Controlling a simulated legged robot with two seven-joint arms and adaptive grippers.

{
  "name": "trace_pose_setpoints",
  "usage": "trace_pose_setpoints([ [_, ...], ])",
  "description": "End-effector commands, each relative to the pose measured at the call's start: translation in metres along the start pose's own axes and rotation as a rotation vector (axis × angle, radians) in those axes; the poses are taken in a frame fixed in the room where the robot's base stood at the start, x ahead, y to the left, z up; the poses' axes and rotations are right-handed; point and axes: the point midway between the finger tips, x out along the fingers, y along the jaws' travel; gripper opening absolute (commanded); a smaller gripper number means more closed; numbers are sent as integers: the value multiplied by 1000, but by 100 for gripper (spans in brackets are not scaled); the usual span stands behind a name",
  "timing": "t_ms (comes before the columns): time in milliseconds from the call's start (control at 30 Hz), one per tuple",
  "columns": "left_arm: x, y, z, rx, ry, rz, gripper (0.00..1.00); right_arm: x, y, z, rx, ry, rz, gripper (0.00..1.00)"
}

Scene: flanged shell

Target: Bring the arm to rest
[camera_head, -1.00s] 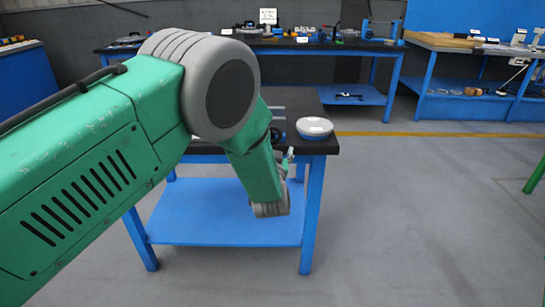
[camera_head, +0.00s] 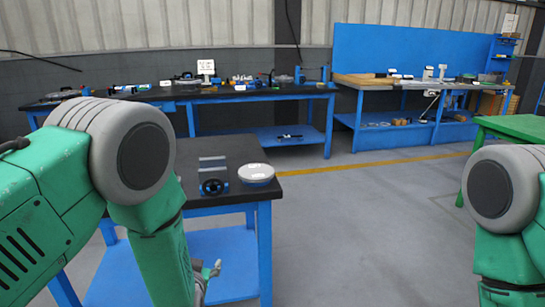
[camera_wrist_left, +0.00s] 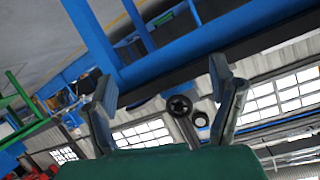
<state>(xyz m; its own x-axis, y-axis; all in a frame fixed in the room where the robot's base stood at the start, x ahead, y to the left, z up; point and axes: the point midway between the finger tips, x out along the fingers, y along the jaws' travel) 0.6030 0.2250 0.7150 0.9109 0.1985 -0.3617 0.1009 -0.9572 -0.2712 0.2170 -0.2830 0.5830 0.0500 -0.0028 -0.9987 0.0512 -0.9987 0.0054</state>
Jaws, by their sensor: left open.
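My left arm (camera_head: 125,165) comes in from the left in the head view and bends down in front of the near table. Its gripper is mostly hidden there, low by the table's front. In the left wrist view the left gripper (camera_wrist_left: 162,82) has its two fingers wide apart, with nothing between them. My right arm (camera_head: 505,210) shows at the right edge of the head view; its gripper is out of frame. A round pale shell-like part (camera_head: 256,172) lies on the near table's dark top, to the right of a grey and blue fixture with a round black wheel (camera_head: 213,180).
The near blue table (camera_head: 262,235) has a lower shelf, partly behind my left arm. A long back bench (camera_head: 240,94) holds several small items. A wooden-topped bench (camera_head: 400,83) and a green table (camera_head: 510,124) stand at the right. The grey floor between them is clear.

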Motion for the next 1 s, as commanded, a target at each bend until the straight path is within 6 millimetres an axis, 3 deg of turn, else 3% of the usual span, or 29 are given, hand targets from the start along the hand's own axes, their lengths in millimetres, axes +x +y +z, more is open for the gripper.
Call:
trace_pose_setpoints([
  [33,-15,-7,38,8,-103,34,77,-1,0,0,0,0,0,40],
  [200,-86,-24,148,14,-440,149,77,-3,0,0,0,-1,0,40],
  [300,-141,-34,200,7,-637,207,77,-4,0,0,0,-1,0,40],
  [400,-197,-43,237,-4,-815,253,77,-5,0,0,0,-1,0,40],
  [500,-245,-51,260,-15,-956,287,77,-5,0,0,0,-1,0,40],
  [633,-284,-56,274,-25,-1066,312,77,-6,0,0,0,-1,0,40],
  [767,-299,-58,278,-29,-1106,322,77,-6,0,0,0,-1,0,40],
  [1000,-298,-58,278,-28,-1106,322,77,-6,0,0,0,-1,0,40],
])
